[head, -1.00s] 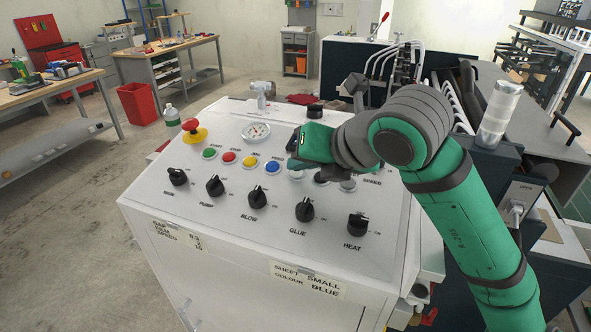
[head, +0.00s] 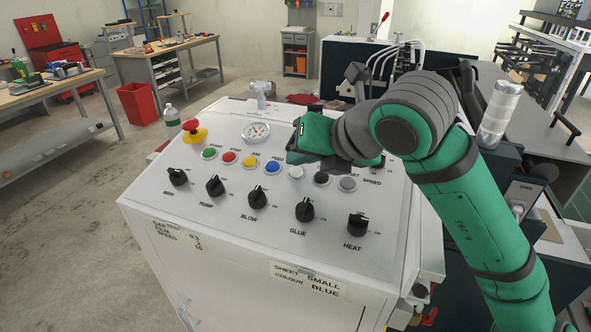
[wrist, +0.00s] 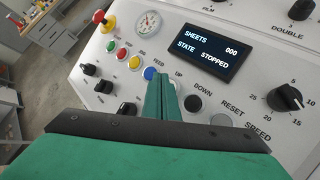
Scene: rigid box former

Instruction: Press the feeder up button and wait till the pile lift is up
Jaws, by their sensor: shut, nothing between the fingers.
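The feeder up button (head: 296,172) is the white one in the row on the white sloping panel, between the blue feed button (head: 272,167) and the black down button (head: 321,178). In the wrist view the "UP" label shows, but my fingers cover most or all of the white button. My gripper (wrist: 163,80) is shut and empty, its fingertips over the panel near that button. In the head view my gripper (head: 299,157) appears just above and behind the white button; contact cannot be made out. I cannot make out the pile lift.
The display (wrist: 210,47) reads "SHEETS 000, STATE STOPPED". A grey reset button (head: 348,183) is at right, a red emergency stop (head: 190,125) at left. Black knobs (head: 304,209) line the front. A bottle (head: 172,120) stands behind the panel's left side.

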